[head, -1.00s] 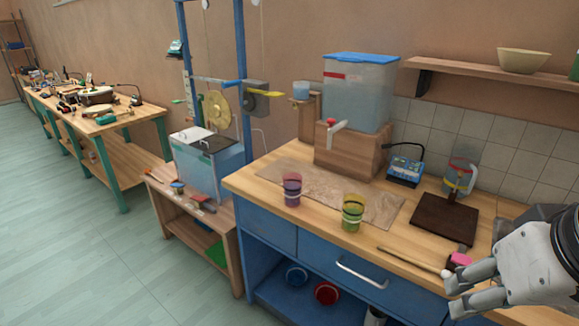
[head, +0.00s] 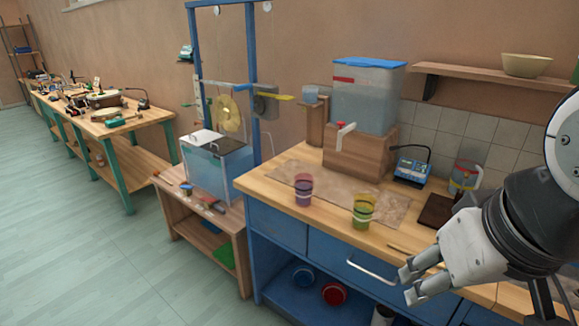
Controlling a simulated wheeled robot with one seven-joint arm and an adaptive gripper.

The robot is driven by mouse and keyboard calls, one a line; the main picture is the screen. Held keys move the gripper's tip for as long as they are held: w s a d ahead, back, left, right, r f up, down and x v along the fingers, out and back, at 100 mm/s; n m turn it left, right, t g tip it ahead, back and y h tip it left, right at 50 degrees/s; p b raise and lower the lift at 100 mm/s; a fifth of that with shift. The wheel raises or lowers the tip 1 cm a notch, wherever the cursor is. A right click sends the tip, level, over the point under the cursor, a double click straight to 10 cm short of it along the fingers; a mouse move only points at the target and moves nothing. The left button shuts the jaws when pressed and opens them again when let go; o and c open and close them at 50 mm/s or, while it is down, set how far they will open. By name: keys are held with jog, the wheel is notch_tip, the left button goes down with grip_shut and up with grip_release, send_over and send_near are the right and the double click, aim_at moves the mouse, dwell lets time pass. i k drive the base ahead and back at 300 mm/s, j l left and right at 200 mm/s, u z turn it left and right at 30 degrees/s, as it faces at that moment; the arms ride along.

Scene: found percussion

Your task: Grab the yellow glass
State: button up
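The yellow glass (head: 363,211) is a see-through yellow-green tumbler standing upright near the front edge of the wooden counter. A purple glass (head: 303,190) stands to its left. My gripper (head: 408,284) is to the right of and lower in the picture than the yellow glass, in front of the blue cabinet. Its two fingers point left with a gap between them, and nothing shows between them. It is apart from the glass.
Behind the glasses, a water tank (head: 366,95) stands on a wooden block (head: 358,153). A blue device (head: 411,168) and a jug (head: 463,176) are at the back right. A glass tank (head: 217,168) stands on a low table at left. A drawer handle (head: 371,273) juts out below the counter.

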aim_at(363, 213)
jog(key=j+u, duration=0.15)
jog(key=j, duration=0.6)
jog(key=i+j+u, duration=0.1)
jog(key=j, duration=0.65)
